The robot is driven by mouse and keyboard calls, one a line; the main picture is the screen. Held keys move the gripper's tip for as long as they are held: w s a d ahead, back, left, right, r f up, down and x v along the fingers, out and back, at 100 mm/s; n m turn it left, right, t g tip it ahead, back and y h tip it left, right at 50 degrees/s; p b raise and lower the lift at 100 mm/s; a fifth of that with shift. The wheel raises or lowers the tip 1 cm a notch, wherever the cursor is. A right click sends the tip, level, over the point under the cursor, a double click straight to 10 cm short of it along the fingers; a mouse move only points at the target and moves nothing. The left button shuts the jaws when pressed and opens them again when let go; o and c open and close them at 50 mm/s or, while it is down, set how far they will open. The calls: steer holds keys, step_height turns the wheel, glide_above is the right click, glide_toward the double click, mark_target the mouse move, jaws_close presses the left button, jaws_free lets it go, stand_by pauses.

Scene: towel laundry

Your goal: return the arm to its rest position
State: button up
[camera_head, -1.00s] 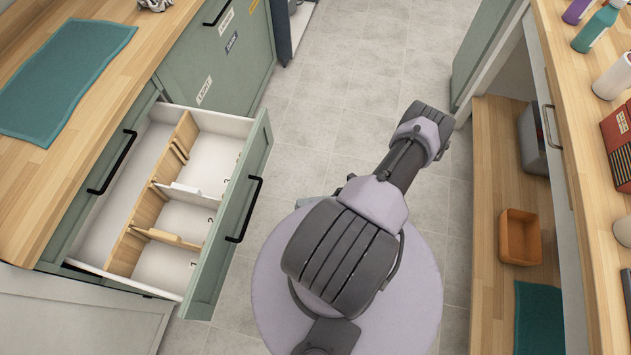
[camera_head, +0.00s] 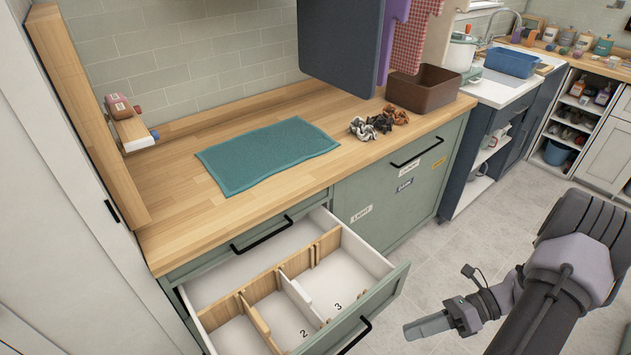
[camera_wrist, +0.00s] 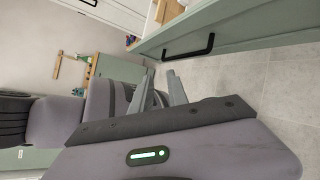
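My gripper (camera_head: 412,329) is at the lower right of the head view, in front of the open drawer and apart from it, with my arm reaching in from the right edge. In the wrist view, the two grey fingers (camera_wrist: 160,73) stand apart with nothing between them. The fingers point toward my own arm and column, with the floor and the drawer front alongside. A teal towel (camera_head: 268,155) lies flat on the wooden counter.
The drawer (camera_head: 375,315) stands open, its compartments empty in view. Grey floor (camera_head: 440,265) is clear between the cabinets and my arm.

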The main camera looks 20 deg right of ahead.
steer(key=w+a+r+n+g+h, duration=0.25)
steer(key=a+r+n+h, duration=0.2)
steer(key=r+n, duration=0.3)
steer(key=w+a+r+n+g+h, duration=0.1)
steer(key=w+a+r+n+h, duration=0.25)
steer(key=a+r+n, duration=0.4)
steer(key=s+a+r+n+t+h, duration=0.1)
steer(key=s+a+r+n+t, duration=0.1)
steer(key=a+r+n, duration=0.3)
steer(key=s+a+r+n+t+h, duration=0.2)
steer(key=s+a+r+n+t, duration=0.1)
steer(key=a+r+n, duration=0.3)
steer(key=shift+a+r+t, duration=0.5)
steer(key=shift+a+t, duration=0.1)
steer(key=shift+t, duration=0.05)
